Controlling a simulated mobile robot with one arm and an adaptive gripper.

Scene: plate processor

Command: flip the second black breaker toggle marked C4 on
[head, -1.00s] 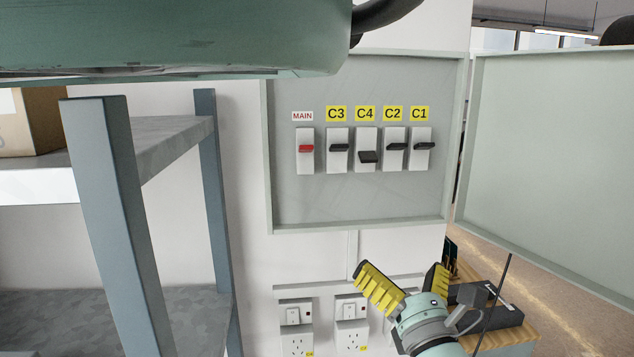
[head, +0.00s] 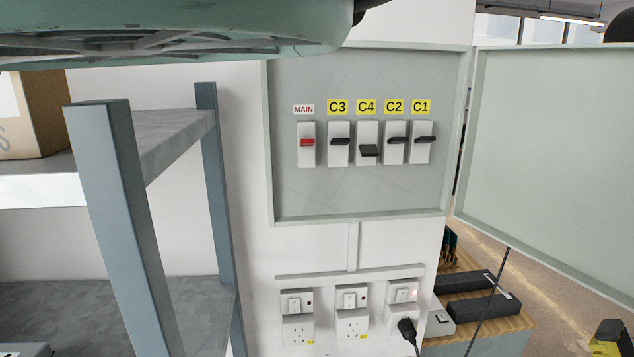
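The breaker panel (head: 420,195) is open on the wall. The C4 breaker (head: 367,132) is third from the left, under its yellow C4 label (head: 366,106). Its black toggle (head: 369,151) sits lower than its neighbours and tilts down. The C3 toggle (head: 341,141), C2 toggle (head: 397,140) and C1 toggle (head: 424,139) stick out higher, as does the red MAIN toggle (head: 307,142). Only a yellow and black part of my gripper (head: 608,337) shows at the bottom right edge, well away from the panel. Its opening is not visible.
The panel door (head: 550,150) stands open to the right. A grey shelf rack (head: 105,200) is at the left. Sockets (head: 352,312) line the wall below, with a black plug (head: 407,328) in the right one. Black boxes (head: 485,305) lie on a wooden surface at the lower right.

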